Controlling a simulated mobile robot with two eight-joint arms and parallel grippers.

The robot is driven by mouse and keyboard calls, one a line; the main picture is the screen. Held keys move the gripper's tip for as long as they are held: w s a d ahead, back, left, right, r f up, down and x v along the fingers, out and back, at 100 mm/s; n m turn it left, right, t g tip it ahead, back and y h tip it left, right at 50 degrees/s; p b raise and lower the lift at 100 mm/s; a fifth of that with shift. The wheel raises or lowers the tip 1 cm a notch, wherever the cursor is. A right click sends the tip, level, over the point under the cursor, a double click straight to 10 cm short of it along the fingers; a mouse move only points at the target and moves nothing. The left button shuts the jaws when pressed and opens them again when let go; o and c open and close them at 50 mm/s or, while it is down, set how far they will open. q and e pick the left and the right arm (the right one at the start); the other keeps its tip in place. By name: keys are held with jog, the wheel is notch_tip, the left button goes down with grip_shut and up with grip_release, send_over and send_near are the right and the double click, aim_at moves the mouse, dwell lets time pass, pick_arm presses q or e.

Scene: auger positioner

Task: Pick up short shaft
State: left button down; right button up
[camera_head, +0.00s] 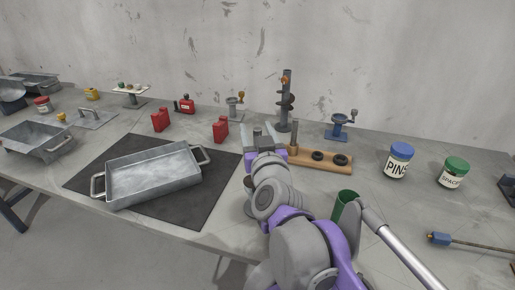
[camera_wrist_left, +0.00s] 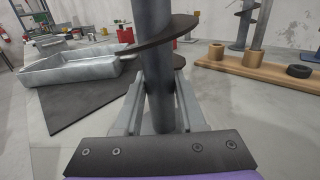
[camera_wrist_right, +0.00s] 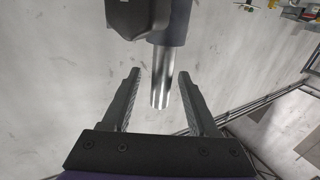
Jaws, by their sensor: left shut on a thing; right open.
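My left gripper (camera_head: 264,131) is over the table, left of the wooden rack. In the left wrist view its jaws (camera_wrist_left: 161,85) are shut on an upright grey shaft (camera_wrist_left: 156,55) with a dark spiral flight (camera_wrist_left: 165,36). The shaft's top runs out of that view, and my wrist hides its lower end. I cannot tell from its length whether it is the short shaft. My right gripper (camera_wrist_right: 159,75) is open. A bright metal cylinder (camera_wrist_right: 161,88) shows between or beyond its jaws; I cannot tell what it is. I cannot make out the right gripper in the head view.
A metal tray (camera_head: 153,178) lies on a dark mat (camera_head: 215,190). A wooden rack (camera_head: 322,162) bears black rings; an auger on a stand (camera_head: 286,100) rises behind. A green cup (camera_head: 343,205), a PINS jar (camera_head: 398,160), a SPACERS jar (camera_head: 453,172) and a blue-ended rod (camera_head: 475,243) are right.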

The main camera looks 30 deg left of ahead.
jog(key=shift+x, duration=0.85)
jog(key=shift+c, duration=0.3)
grip_shut()
dwell(0.5)
